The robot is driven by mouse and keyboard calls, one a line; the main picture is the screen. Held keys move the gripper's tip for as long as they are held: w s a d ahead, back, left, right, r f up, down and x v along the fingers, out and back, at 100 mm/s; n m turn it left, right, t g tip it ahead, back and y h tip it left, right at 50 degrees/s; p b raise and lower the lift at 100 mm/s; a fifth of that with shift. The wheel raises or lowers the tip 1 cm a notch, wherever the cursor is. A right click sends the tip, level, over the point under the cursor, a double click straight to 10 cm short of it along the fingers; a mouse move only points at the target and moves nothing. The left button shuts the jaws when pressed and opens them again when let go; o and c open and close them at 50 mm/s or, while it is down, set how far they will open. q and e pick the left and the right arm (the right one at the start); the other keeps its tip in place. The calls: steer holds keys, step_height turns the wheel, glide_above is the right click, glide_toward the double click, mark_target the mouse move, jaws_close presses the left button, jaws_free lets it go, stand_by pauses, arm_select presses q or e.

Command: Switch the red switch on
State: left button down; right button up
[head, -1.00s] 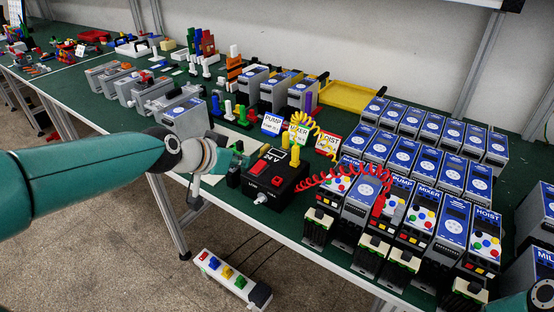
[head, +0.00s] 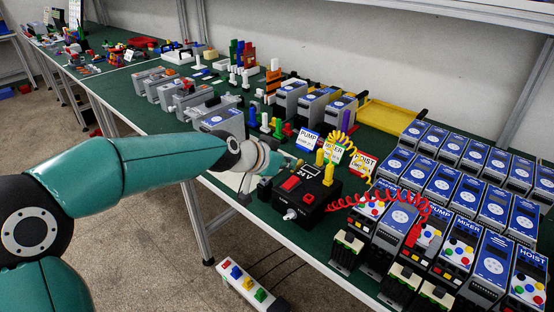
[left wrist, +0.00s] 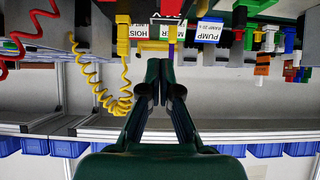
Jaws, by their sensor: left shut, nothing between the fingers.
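The black 24 V box (head: 320,191) stands near the front edge of the green table. A red switch (head: 291,183) sits on its top face, with a smaller red part (head: 308,197) beside it. My left gripper (head: 287,164) is just behind and left of the box, partly hidden by its own wrist. In the left wrist view its fingers (left wrist: 160,72) are together with nothing between them. That view is upside down and shows only part of the box (left wrist: 168,14) at the top edge. I cannot tell whether the fingers touch the box. My right gripper is out of view.
Yellow plugs (head: 328,172) with a coiled yellow cord rise from the box; a red coiled cord (head: 385,199) runs right to blue-topped units. PUMP, MIXER and HOIST cards stand behind. A power strip (head: 248,287) with coloured plugs and a red part lies below the table.

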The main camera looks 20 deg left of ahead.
mark_target(298, 180)
arm_select(q)
steer(key=x, duration=0.3)
steer(key=shift+w+d+f, duration=0.2)
steer(key=shift+w, duration=0.05)
step_height(298, 180, down, 3)
steer(key=shift+w+r+b, duration=0.1)
steer(key=shift+b, duration=0.6)
steer(key=shift+w+f, duration=0.1)
steer(key=shift+f, duration=0.35)
steer(key=shift+w+d+f+b, duration=0.1)
steer(key=shift+f+b, duration=0.5)
steer(key=shift+b, duration=0.3)
steer(key=shift+r, duration=0.25)
steer(key=shift+s+a+b, duration=0.25)
steer(key=shift+s+b, duration=0.1)
steer(key=shift+s, duration=0.35)
